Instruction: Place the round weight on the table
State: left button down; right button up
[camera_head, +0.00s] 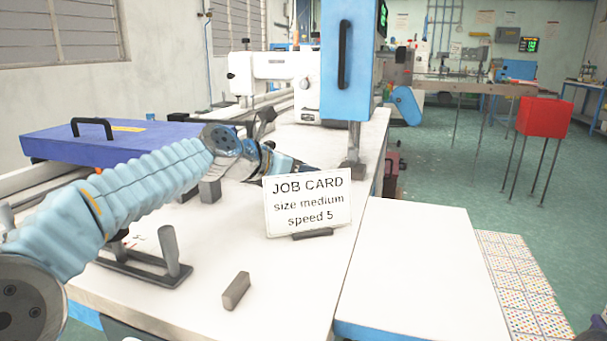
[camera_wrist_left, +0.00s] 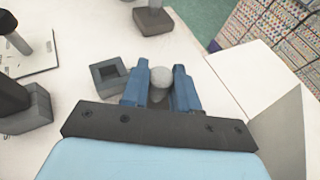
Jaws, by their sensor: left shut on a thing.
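The round weight (camera_wrist_left: 160,77) shows in the left wrist view as a light grey rounded piece between two blue fingers. My left gripper (camera_wrist_left: 160,84) is shut on it, above the white table (camera_wrist_left: 218,112). In the head view my left arm reaches in from the left over the white table (camera_head: 290,275), and my left gripper (camera_head: 300,167) is behind the job card's top edge. The weight cannot be made out in that view. My right gripper is in neither view.
The job card (camera_head: 308,203) stands on the table in front of my left gripper. A square block with a dark recess (camera_wrist_left: 108,74) is just left of the fingers. A small grey block (camera_head: 236,291) and a two-post stand (camera_head: 170,254) are nearer. The right-hand tabletop (camera_head: 415,265) is clear.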

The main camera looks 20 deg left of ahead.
pick_arm(q)
jog(key=c, duration=0.8)
grip_release()
jog(key=v, duration=1.2)
jog(key=shift+f, duration=0.1)
